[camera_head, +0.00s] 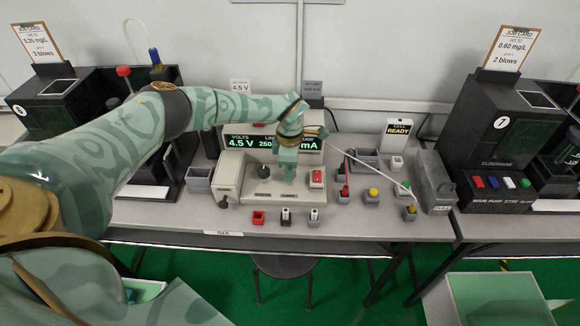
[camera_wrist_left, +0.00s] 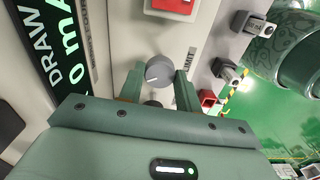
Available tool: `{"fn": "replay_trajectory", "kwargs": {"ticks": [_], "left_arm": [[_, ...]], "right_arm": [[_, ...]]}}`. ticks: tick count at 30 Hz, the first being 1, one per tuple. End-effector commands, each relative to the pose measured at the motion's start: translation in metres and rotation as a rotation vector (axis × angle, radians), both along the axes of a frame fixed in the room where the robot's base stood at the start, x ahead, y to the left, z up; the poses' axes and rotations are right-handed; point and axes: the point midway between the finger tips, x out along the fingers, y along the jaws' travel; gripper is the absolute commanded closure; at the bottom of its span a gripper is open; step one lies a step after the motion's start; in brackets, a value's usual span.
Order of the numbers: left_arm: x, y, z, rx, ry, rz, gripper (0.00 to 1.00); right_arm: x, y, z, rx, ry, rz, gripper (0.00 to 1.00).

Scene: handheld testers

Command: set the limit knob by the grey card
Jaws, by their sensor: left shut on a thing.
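The tester (camera_head: 228,170) stands on the middle bench. Its display (camera_head: 250,142) reads 4.5 V and 250 under the limit heading; my gripper covers part of the rest. The grey card (camera_head: 312,89) stands behind it, its print too small to read surely. My left gripper (camera_head: 288,176) points down at the panel. In the left wrist view the grey limit knob (camera_wrist_left: 159,71) sits between its two fingers, beside the printed word LIMIT, and the gripper is shut on it. In the head view the gripper hides this knob. My right gripper is not in view.
A white 4.5 V card (camera_head: 241,87) stands left of the grey card. A red button (camera_head: 317,175) sits right of my gripper. Small grey holders (camera_head: 372,197) and a thin lead (camera_head: 370,165) lie to the right. A black machine (camera_head: 500,135) stands at the far right.

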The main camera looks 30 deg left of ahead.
Motion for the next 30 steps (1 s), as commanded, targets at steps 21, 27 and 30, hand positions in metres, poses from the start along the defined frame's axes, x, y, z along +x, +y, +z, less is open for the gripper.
{"fn": "replay_trajectory", "kwargs": {"ticks": [21, 27, 30], "left_arm": [[0.000, 0.000, 0.000, 0.000, -0.001, -0.004, 0.44], [0.001, 0.000, 0.014, 0.000, -0.004, -0.005, 0.44], [0.001, 0.001, 0.036, 0.000, -0.006, -0.004, 0.44]], "right_arm": [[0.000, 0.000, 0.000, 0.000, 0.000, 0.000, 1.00], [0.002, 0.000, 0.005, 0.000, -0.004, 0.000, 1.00], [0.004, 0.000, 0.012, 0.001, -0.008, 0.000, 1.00]]}}
